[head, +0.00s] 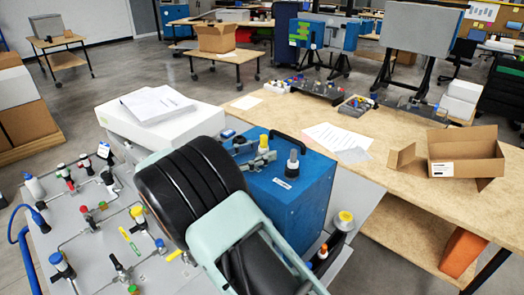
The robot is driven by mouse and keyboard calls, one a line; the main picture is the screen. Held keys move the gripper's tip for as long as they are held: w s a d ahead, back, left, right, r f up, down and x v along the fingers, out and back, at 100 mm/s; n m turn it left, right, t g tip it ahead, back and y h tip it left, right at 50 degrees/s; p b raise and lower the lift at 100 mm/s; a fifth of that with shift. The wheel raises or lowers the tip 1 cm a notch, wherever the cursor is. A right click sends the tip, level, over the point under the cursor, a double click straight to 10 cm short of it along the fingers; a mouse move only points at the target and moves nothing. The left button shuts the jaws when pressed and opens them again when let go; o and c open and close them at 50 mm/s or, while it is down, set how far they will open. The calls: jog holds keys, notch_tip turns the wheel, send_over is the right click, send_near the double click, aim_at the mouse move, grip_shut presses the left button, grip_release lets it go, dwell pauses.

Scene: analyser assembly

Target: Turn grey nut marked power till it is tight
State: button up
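A blue box (312,198) stands in the middle, with a black handle on top. A fitting with a grey-white body and dark top (292,163) stands on the box, with a small white label (282,183) in front of it. Another metal fitting (258,161) with a yellow cap sits to its left. I cannot read any marking, so I cannot tell which part is the grey nut marked power. My black and pale green arm covers the box's left side and part of the panel. My gripper is not visible.
A grey panel (103,232) with tubing and several coloured-capped fittings fills the lower left. White boxes with papers (157,104) lie behind it. A wooden bench (345,178) at right holds papers and an open cardboard box (465,152). A yellow-topped fitting (344,219) stands right of the blue box.

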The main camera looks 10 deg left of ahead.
jog(key=n+t+y, duration=0.1)
jog(key=y, duration=0.1)
jog(key=n+t+y, duration=0.1)
jog(key=n+t, duration=0.1)
jog(key=shift+s+d+y+p, duration=0.1)
jog(key=shift+d+y+p, duration=0.1)
jog(key=shift+y+p, duration=0.2)
jog(key=n+t+y, duration=0.1)
jog(key=n+y, duration=0.1)
jog(key=shift+d+f+t+y, duration=0.1)
jog(key=shift+t+y, duration=0.2)
jog(key=shift+y, duration=0.1)
jog(key=n+y+b, duration=0.1)
jog(key=y, duration=0.1)
jog(key=n+t+y+b, duration=0.1)
jog(key=n+y, duration=0.1)
jog(key=shift+s+d, duration=0.1)
jog(key=shift+d, duration=0.05)
jog(key=shift+n+y, duration=0.5)
jog(key=shift+y, duration=0.4)
